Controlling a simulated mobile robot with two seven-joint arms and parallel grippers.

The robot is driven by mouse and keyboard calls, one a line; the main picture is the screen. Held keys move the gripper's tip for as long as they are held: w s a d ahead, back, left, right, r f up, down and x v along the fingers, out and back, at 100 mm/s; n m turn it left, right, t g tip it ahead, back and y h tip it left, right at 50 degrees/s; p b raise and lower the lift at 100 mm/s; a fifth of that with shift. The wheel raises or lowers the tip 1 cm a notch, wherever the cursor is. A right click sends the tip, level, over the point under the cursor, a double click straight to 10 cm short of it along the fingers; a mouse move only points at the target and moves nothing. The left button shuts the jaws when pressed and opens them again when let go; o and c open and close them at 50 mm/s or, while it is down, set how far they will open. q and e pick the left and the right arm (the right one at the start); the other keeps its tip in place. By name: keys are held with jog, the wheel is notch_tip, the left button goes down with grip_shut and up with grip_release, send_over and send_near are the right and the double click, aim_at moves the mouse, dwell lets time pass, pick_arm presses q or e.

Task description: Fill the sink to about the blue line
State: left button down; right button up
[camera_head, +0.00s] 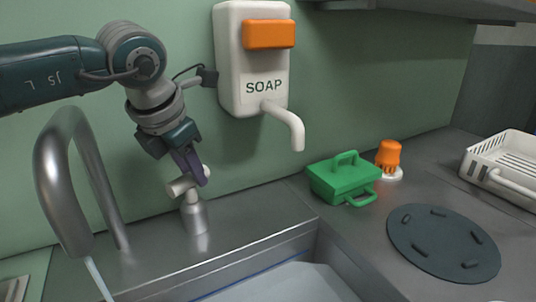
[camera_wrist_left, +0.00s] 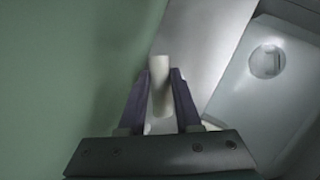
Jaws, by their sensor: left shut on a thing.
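My left gripper (camera_head: 196,172) reaches down to the tap's handle (camera_head: 180,187) behind the sink. It is shut on the pale handle, which shows between the two fingers in the left wrist view (camera_wrist_left: 160,88). The metal faucet (camera_head: 72,165) arches at the left, and a thin stream of water (camera_head: 97,278) runs from its spout. The sink (camera_head: 345,268) is partly in view at the bottom. A short stretch of the blue line (camera_head: 230,289) shows on its inner wall. The drain (camera_wrist_left: 267,62) shows in the wrist view. The water level is hard to tell. My right gripper is out of view.
A soap dispenser (camera_head: 230,60) with an orange button hangs on the green wall, its spout over the counter. Right of the sink are a green box (camera_head: 343,180), an orange-topped brush (camera_head: 388,157), a dark round mat (camera_head: 443,243) and a white rack (camera_head: 505,165).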

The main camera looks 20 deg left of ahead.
pick_arm(q)
jog(key=shift+n, duration=0.4)
jog(key=c, duration=0.6)
grip_release()
jog(key=p+v, duration=0.1)
jog(key=v, duration=0.9)
jog(key=shift+d, duration=0.15)
